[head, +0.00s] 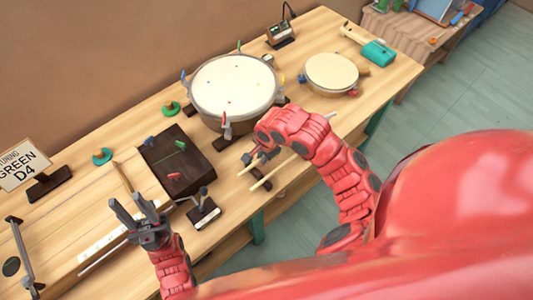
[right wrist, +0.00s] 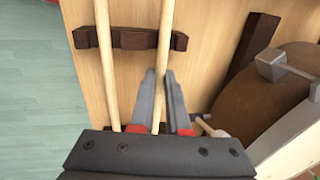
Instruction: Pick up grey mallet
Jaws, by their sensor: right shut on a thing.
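My right gripper (right wrist: 160,76) is shut around a pale wooden stick (right wrist: 165,25) in the right wrist view. This stick crosses a notched dark rest (right wrist: 128,40); a second pale stick (right wrist: 104,60) lies parallel to its left. The ends of the held stick are out of that view, so I cannot tell whether it has a grey mallet head. In the head view the right gripper (head: 256,157) is low over the table's front edge, beside the sticks (head: 263,182). My left gripper (head: 133,203) is open and empty above the table's left part.
A large drum (head: 235,90) stands behind the right gripper, with a smaller drum (head: 331,73) to its right. A dark box (head: 178,160) lies between the grippers. A teal-headed tool (head: 378,52) lies at the back right. A sign (head: 22,165) stands at the left.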

